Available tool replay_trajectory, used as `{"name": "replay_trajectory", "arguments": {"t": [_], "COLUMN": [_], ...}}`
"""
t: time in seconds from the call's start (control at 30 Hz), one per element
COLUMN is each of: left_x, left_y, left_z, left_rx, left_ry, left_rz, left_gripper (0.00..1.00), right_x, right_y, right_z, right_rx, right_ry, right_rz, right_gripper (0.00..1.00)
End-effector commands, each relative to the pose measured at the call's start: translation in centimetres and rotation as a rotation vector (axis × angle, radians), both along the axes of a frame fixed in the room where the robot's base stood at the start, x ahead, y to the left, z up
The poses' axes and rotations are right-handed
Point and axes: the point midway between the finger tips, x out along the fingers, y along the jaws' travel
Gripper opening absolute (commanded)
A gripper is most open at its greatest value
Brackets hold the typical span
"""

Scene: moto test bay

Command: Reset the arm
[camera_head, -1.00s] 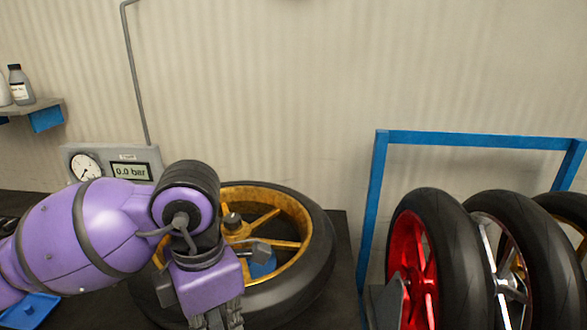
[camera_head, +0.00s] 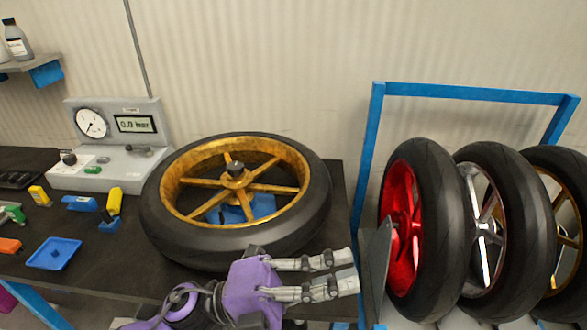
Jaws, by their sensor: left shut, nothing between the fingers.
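My left arm comes in low in the picture, its purple gripper (camera_head: 352,269) pointing right. The two grey fingers lie close together with nothing between them, so it is shut and empty. It is in front of the near edge of a wheel with a gold rim and black tyre (camera_head: 240,250), which lies flat on a blue support (camera_head: 258,208) on the dark bench. I cannot tell whether the gripper touches the tyre. My right gripper is not in view.
Upright wheels, one with a red rim (camera_head: 401,222), stand in a blue rack (camera_head: 369,160) at the right. A pressure gauge box (camera_head: 70,180) reading 0.0 bar stands at the back left. A blue tray (camera_head: 54,254) and small yellow, green and orange items lie on the left bench.

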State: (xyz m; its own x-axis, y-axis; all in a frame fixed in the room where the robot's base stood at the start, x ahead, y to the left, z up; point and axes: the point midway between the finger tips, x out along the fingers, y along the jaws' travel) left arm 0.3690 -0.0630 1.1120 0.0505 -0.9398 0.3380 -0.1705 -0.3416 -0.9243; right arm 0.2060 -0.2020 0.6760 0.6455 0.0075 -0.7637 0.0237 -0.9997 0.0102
Motion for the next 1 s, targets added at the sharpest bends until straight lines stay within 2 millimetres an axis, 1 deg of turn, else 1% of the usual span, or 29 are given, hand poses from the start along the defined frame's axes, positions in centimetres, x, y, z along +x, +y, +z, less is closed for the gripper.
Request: {"name": "replay_trajectory", "arguments": {"t": [0.03, 0.07, 0.1, 0.17, 0.2, 0.27, 0.3, 0.33, 0.37, 0.4, 0.47, 0.5, 0.57, 0.6, 0.67, 0.7, 0.8, 0.83, 0.9, 1.0], "left_x": [2.0, 3.3, 4.9, 6.7, 7.5, 7.8, 7.6, 7.2, 6.7, 5.7, 3.8, 2.2, -0.5, -2.4, -5.3, -7.1, -10.9, -11.7, -13.2, -14.2], "left_y": [1.5, 2.7, 4.4, 7.4, 9.4, 12.2, 14.0, 15.3, 16.4, 18.0, 20.0, 21.2, 22.7, 23.5, 24.5, 24.9, 25.5, 25.6, 25.8, 25.9], "left_z": [-0.6, -1.4, -2.8, -5.8, -8.1, -11.7, -14.3, -16.3, -18.1, -20.7, -24.3, -26.8, -30.1, -32.0, -34.6, -36.0, -38.6, -39.1, -40.0, -40.5], "left_rx": [-0.076, -0.116, -0.164, -0.228, -0.257, -0.294, -0.312, -0.323, -0.333, -0.343, -0.357, -0.362, -0.369, -0.371, -0.373, -0.373, -0.374, -0.374, -0.373, -0.372], "left_ry": [0.137, 0.218, 0.331, 0.5, 0.605, 0.753, 0.848, 0.917, 0.985, 1.072, 1.202, 1.288, 1.41, 1.489, 1.593, 1.657, 1.782, 1.809, 1.856, 1.888], "left_rz": [0.123, 0.2, 0.302, 0.454, 0.547, 0.671, 0.749, 0.803, 0.855, 0.922, 1.014, 1.073, 1.151, 1.198, 1.259, 1.293, 1.352, 1.365, 1.385, 1.398], "left_gripper": [0.0, 0.0, 0.0, 0.0, 0.0, 0.0, 0.0, 0.0, 0.0, 0.0, 0.0, 0.0, 0.0, 0.0, 0.0, 0.0, 0.0, 0.0, 0.0, 0.0], "right_x": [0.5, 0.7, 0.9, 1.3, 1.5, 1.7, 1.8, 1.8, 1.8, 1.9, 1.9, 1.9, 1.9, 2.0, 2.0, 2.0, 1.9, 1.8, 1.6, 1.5], "right_y": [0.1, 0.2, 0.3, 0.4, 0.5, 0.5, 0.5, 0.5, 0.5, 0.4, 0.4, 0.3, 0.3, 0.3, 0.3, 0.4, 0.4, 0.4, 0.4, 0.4], "right_z": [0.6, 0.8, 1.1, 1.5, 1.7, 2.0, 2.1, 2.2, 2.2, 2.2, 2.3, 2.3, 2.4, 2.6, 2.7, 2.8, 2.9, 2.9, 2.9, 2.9], "right_rx": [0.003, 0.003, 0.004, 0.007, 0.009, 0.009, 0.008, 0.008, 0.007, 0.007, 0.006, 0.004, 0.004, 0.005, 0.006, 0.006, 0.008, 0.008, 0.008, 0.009], "right_ry": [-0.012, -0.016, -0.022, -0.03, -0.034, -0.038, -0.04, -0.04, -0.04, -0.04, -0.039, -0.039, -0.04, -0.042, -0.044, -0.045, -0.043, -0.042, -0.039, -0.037], "right_rz": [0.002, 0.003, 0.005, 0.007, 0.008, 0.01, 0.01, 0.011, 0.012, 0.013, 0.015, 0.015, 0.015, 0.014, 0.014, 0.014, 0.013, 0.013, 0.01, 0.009], "right_gripper": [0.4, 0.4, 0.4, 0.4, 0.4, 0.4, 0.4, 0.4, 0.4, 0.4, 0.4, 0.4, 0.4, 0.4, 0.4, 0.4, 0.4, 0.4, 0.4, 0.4]}}
